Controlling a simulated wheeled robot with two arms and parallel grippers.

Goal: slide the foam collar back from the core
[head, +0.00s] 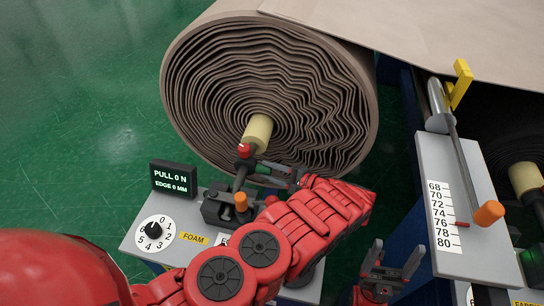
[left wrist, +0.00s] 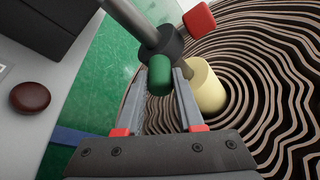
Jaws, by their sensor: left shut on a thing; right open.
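The brown wrapped roll (head: 205,90) has a pale yellow core (head: 258,130) sticking out of its centre; the core also shows in the left wrist view (left wrist: 208,92). A dark ring (left wrist: 168,42), apparently the foam collar, sits on a metal rod (left wrist: 130,20) in front of the core. It carries a red block (left wrist: 198,18) and a green grip (left wrist: 160,76). My left gripper (head: 268,168) is shut on the green grip, seen between its fingertips in the left wrist view. Whether the ring touches the core is unclear. My right gripper (head: 390,262) is open and empty.
A grey stand labelled FOAM (head: 140,238) carries a dial (head: 154,231) and a display (head: 173,179) reading PULL 0 N, EDGE 0 MM. At right a scale panel (head: 455,180) has an orange knob (head: 489,213). Green floor is clear at left.

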